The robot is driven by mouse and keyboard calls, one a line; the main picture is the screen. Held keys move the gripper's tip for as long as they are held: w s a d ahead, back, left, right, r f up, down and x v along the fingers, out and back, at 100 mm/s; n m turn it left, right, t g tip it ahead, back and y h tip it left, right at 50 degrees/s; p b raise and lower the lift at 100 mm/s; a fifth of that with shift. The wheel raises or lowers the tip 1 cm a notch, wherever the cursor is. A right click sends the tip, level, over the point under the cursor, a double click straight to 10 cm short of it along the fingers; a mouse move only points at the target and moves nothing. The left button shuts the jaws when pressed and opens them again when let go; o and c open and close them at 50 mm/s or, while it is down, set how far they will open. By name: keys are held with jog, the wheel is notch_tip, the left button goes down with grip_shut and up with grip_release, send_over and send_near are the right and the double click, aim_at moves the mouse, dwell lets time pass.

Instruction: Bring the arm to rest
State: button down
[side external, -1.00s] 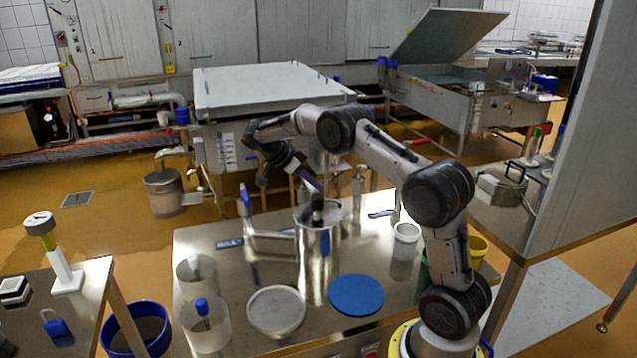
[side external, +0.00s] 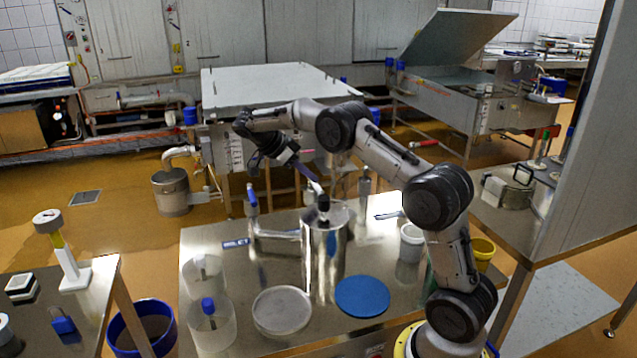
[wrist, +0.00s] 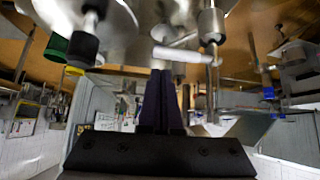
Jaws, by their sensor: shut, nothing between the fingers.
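My arm reaches left from its base at the front right of the steel table (side external: 205,262), bent at the elbow. Its wrist is folded over above the table's back edge. My gripper (side external: 314,183) points down and right, above a tall steel can (side external: 325,250) with a black-topped rod (side external: 323,204) standing at its mouth. Whether the fingertips touch the rod is hard to tell from the side. In the wrist view my gripper (wrist: 160,75) shows as two dark fingers pressed together, with nothing visible between them.
On the table are a blue disc (side external: 362,296), a pale round disc (side external: 282,311), clear beakers (side external: 208,326), a white tub (side external: 411,240) and a steel pipe with a blue handle (side external: 253,198). A tall grey panel (side external: 570,150) stands right of my arm.

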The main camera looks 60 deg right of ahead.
jog(key=a+r+t, duration=0.1)
jog(key=a+r, duration=0.2)
jog(key=r, duration=0.4)
jog(key=a+r+t, duration=0.1)
jog(key=a+r, duration=0.3)
jog(key=r, duration=0.3)
jog(key=s+a+r+n+t+y, duration=0.1)
jog(key=s+a+r+n+t, duration=0.35)
jog(key=s+a+r, duration=0.45)
jog(key=s+a+f+n+t+y, duration=0.1)
jog(key=s+a+f+n+y, duration=0.15)
jog(key=s+n, duration=0.3)
jog(key=s+a+f+n+t+y, duration=0.1)
jog(key=s+a+f+n+t, duration=0.1)
jog(key=s+a+f+n, duration=0.35)
jog(key=s+a+f+n+t+y, duration=0.1)
jog(key=s+a+f+n, duration=0.3)
jog(key=f+n, duration=0.4)
jog(key=shift+s+f+n+y, duration=0.15)
jog(key=shift+s+n+y, duration=0.5)
jog(key=shift+n, duration=0.5)
